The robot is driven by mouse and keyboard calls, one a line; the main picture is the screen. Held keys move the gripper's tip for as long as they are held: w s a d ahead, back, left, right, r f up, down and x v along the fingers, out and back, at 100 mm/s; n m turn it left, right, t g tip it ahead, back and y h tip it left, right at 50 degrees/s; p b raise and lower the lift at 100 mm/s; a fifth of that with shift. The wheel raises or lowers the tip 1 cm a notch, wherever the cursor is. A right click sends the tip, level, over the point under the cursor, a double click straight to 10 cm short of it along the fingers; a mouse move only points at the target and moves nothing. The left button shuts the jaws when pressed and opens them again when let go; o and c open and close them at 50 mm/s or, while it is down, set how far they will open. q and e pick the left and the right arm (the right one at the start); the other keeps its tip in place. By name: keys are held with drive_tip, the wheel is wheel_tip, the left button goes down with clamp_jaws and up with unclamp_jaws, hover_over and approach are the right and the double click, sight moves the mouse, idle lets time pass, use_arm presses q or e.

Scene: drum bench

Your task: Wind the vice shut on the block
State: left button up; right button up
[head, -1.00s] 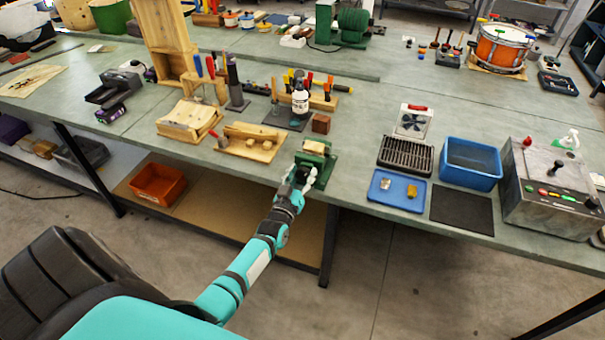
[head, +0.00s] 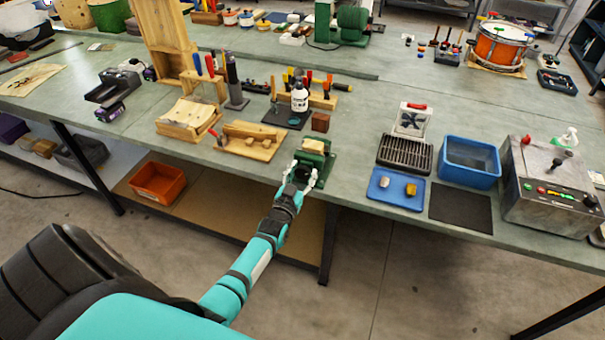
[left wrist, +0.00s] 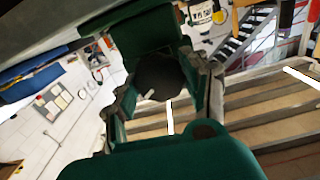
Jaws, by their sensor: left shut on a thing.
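The green vice (head: 324,160) stands at the front edge of the bench, and a pale wooden block (head: 313,146) shows at its top, between the jaws. Whether the jaws touch the block is too small to tell. My left gripper (head: 302,180) is at the front of the vice, its pale fingers on either side of the winding handle. In the left wrist view, the fingers (left wrist: 165,95) stand either side of a dark round part (left wrist: 160,75) in front of the green vice body (left wrist: 146,35). The handle is mostly hidden by the fingers. My right gripper is out of view.
A small brown block (head: 321,122) and a dark mat with a white bottle (head: 299,98) stand behind the vice. A wooden board (head: 247,141) lies to its left. A blue tray (head: 396,189) lies to its right, with bare bench between.

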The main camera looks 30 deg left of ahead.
use_arm(q)
drive_tip(key=shift+s+d+f, duration=0.1)
drive_tip(key=shift+s+f, duration=0.05)
drive_tip(key=shift+f, duration=0.3)
drive_tip(key=o, duration=0.9)
drive_tip(key=shift+o, duration=1.3)
drive_tip(key=shift+r, duration=0.35)
drive_tip(key=shift+s, duration=0.1)
drive_tip(key=v, duration=1.2)
